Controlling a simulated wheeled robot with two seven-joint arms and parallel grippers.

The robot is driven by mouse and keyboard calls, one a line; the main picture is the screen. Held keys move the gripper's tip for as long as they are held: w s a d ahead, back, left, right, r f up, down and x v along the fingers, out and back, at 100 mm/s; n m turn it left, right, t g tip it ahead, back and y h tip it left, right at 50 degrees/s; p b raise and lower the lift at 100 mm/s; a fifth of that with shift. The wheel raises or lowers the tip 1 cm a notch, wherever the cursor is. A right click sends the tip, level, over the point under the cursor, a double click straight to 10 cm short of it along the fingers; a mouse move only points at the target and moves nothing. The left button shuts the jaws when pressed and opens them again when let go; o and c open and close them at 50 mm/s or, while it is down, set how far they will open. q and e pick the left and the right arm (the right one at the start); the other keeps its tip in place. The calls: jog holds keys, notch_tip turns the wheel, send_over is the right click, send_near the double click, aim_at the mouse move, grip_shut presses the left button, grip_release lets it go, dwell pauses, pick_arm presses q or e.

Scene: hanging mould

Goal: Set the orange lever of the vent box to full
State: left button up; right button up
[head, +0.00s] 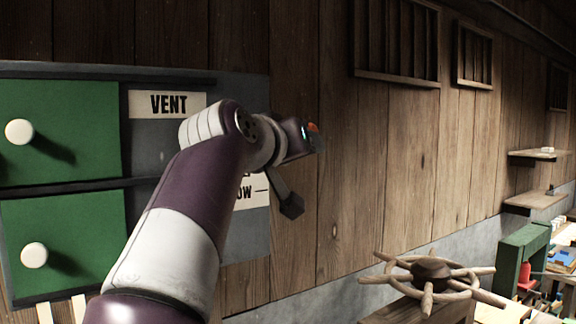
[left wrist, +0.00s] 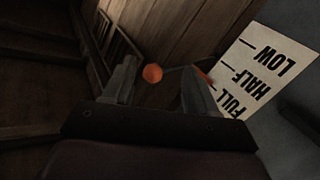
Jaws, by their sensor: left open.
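The vent box (head: 240,92) is a grey panel with a VENT label (head: 168,104), largely behind my left arm in the head view. Its scale card (left wrist: 262,55) reads LOW, HALF and FULL in the left wrist view. The orange lever's round knob (left wrist: 152,73) sits between the fingers of my open left gripper (left wrist: 158,67); contact cannot be told. A short orange piece (left wrist: 203,75) shows behind the right finger, beside the card's FULL end; its exact mark is unclear. In the head view a bit of orange (head: 314,127) shows at my left gripper (head: 308,135). My right gripper is not in view.
Green panels with white knobs (head: 19,132) stand at the left. A spoked wooden wheel (head: 430,270) is at the lower right. Barred vents (head: 397,40) and small shelves (head: 538,155) are on the plank wall.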

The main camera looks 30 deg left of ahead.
pick_arm(q)
jog(key=b+v, duration=0.1)
jog(key=v, duration=0.4)
jog(key=shift+s+d, duration=0.15)
jog(key=shift+s, duration=0.05)
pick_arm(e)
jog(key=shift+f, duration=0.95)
pick_arm(q)
jog(key=shift+r, duration=0.15)
